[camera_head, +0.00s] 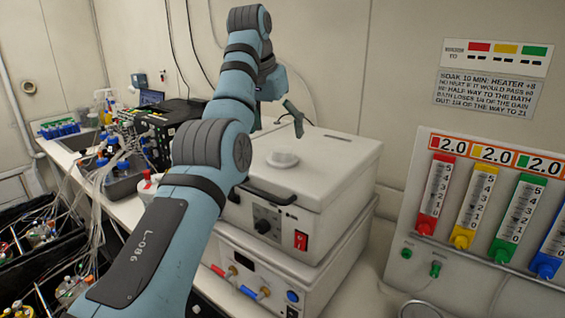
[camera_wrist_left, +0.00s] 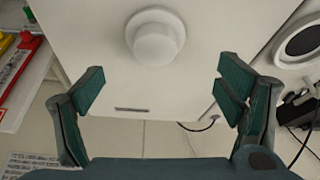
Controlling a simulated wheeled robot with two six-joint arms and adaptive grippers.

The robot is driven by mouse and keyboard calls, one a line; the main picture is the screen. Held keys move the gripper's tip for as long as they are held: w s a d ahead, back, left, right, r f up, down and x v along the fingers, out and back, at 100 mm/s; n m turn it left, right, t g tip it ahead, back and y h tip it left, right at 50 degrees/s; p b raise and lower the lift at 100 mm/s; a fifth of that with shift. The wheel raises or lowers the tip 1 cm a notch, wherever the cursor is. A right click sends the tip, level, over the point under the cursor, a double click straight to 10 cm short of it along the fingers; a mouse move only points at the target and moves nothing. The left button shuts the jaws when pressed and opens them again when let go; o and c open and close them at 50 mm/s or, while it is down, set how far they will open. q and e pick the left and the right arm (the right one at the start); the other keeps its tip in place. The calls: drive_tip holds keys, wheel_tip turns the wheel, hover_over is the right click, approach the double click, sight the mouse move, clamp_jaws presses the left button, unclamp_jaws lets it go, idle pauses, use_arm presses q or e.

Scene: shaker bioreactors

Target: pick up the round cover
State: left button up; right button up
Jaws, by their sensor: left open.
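The round cover (camera_head: 283,159) is a small white disc with a raised knob, on top of the white box-shaped bath unit (camera_head: 325,165). In the left wrist view the round cover (camera_wrist_left: 155,36) shows at the top, ahead of the fingers and between their lines. My left gripper (camera_head: 290,118) is above the back of the unit's lid, beyond the cover in the head view. In the left wrist view my left gripper (camera_wrist_left: 160,90) has its fingers wide apart with nothing between them. My right gripper is not in view.
A black handle (camera_head: 272,194) runs along the lid's front edge. A panel with coloured flow tubes (camera_head: 485,200) stands at the right. Bottles and tubing (camera_head: 118,150) crowd the bench at the left. The lid around the cover is clear.

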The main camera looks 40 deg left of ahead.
sight(282, 149)
use_arm(q)
drive_tip(key=f, duration=0.1)
drive_tip(key=f+b, duration=0.1)
drive_tip(key=shift+s+d+f, duration=0.1)
drive_tip(key=shift+s+f, duration=0.2)
drive_tip(key=shift+s, duration=0.05)
drive_tip(key=shift+d+b+x, duration=0.25)
drive_tip(key=shift+b+x, duration=0.1)
drive_tip(key=shift+x, duration=0.8)
drive_tip(key=w+f, duration=0.1)
drive_tip(key=w, duration=0.1)
drive_tip(key=shift+w+f+p, duration=0.3)
drive_tip(key=shift+w+f, duration=0.1)
drive_tip(key=shift+w+a+f, duration=0.1)
drive_tip(key=shift+a, duration=0.05)
drive_tip(key=shift+s+r, duration=0.25)
drive_tip(key=shift+s, duration=0.25)
drive_tip(key=c, duration=0.4)
drive_tip(key=shift+s+r, duration=0.1)
drive_tip(key=shift+s, duration=0.15)
drive_tip(key=shift+c, duration=1.4)
drive_tip(key=shift+s, duration=0.1)
drive_tip(key=c, duration=1)
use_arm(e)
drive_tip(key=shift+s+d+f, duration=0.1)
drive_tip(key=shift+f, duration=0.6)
use_arm(q)
drive_tip(key=shift+o, duration=0.2)
